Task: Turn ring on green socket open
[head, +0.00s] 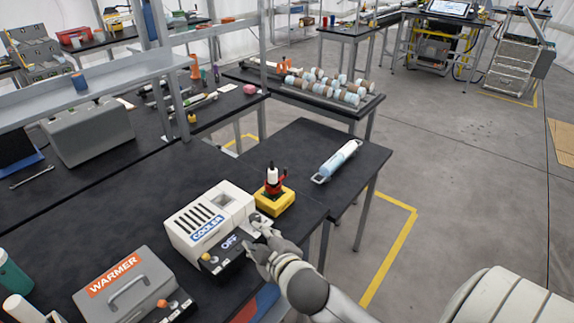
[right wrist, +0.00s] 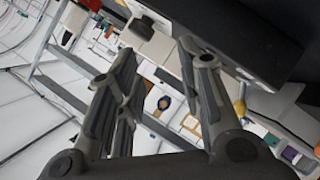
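I cannot pick out a green socket or its ring in either view. A yellow block (head: 274,201) with a red part (head: 273,184) and a white-and-black top stands behind the cooler, on the dark bench. My right gripper (head: 258,228) is at the right front of the white cooler (head: 208,216), close to its dark panel reading OFF. I cannot tell whether it touches the cooler. In the right wrist view my right gripper (right wrist: 160,65) has its fingers spread, with nothing held between them. My left gripper is not in view.
A grey warmer (head: 127,290) stands at front left, with a teal cylinder (head: 12,275) at the left edge. A pale blue tube (head: 338,159) lies on the bench (head: 305,145) beyond the yellow block. Clear floor (head: 455,190) lies to the right.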

